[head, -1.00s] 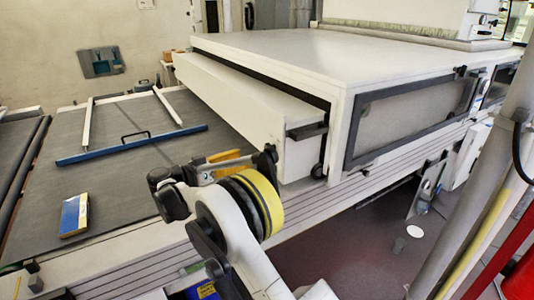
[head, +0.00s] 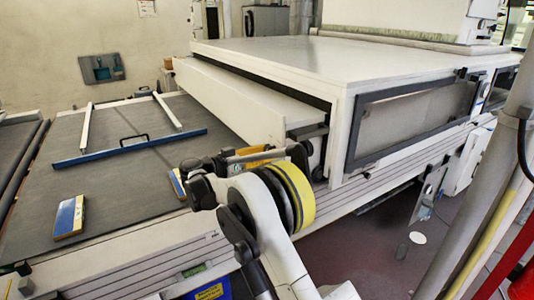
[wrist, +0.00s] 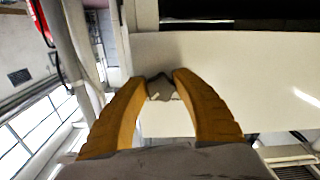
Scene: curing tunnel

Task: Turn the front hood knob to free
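The front hood (head: 235,105) is the long white panel on the near left side of the big white tunnel. My gripper (head: 238,158) is at the hood's lower right end in the head view, partly covered by my own wrist. In the wrist view my two yellow fingers (wrist: 161,80) curve inward around a small dark grey knob (wrist: 160,87) on the white surface. The knob fills the space between the fingertips and looks touched on both sides. My wrist hides the knob in the head view, and its turn angle is unclear.
The grey belt (head: 105,180) carries a blue-edged frame (head: 130,147) and a blue-and-cream box (head: 69,216). A similar box (head: 178,183) lies close to my arm. A grey post (head: 490,200) stands at the right. The tunnel's window frame (head: 410,115) is right of my gripper.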

